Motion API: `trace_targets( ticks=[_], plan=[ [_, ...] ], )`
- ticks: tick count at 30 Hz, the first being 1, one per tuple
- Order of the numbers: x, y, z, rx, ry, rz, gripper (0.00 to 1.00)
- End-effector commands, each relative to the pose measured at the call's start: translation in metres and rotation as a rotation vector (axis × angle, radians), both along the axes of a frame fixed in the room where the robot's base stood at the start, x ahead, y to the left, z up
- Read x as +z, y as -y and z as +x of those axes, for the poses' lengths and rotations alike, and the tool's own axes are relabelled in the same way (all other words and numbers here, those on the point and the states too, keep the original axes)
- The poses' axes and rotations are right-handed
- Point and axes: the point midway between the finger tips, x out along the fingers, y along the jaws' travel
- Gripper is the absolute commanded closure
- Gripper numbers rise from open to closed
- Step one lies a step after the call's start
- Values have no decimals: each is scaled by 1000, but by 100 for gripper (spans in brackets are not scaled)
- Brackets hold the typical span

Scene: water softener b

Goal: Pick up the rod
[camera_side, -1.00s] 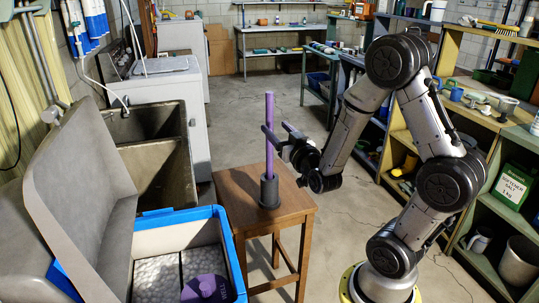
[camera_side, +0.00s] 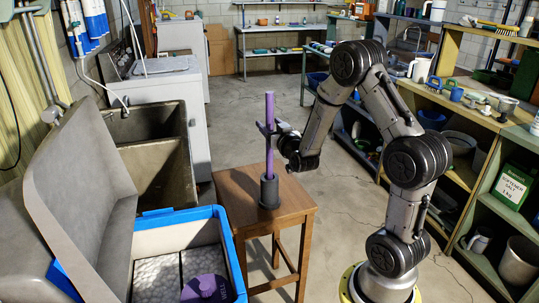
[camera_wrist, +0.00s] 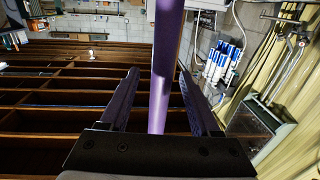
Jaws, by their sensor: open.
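The purple rod (camera_side: 269,150) stands upright in a dark round holder (camera_side: 269,190) on a wooden stool (camera_side: 233,190). My gripper (camera_side: 267,128) is level with the rod's middle part, above the holder, and comes in from the right. In the wrist view the rod (camera_wrist: 163,75) runs upright between the two open fingers of my gripper (camera_wrist: 160,90). Gaps show on both sides of the rod there, so the fingers stand around it without closing on it. The rod's lower end is hidden inside the holder.
A blue-rimmed bin (camera_side: 182,218) with white pellets and a purple cap (camera_side: 207,288) stands at the front left, its grey lid (camera_side: 85,200) raised. A stone sink (camera_side: 150,150) lies behind it. Loaded shelves (camera_side: 470,150) line the right. Floor behind the stool is clear.

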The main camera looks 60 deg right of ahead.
Motion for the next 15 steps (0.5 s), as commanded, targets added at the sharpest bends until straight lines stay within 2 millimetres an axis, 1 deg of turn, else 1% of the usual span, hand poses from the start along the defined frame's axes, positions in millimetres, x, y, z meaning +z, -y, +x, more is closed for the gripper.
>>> trace_targets(
  ticks=[1, 3, 6, 9, 15],
  plan=[
    [0, 5, 7, 0, 0, 0, 36],
    [0, 11, 15, -1, 0, 0, 36],
    [1, 18, 23, -1, -1, -1, 36],
    [0, 20, 27, 0, -1, 0, 36],
    [1, 20, 27, 0, -1, 0, 36]
  ],
)
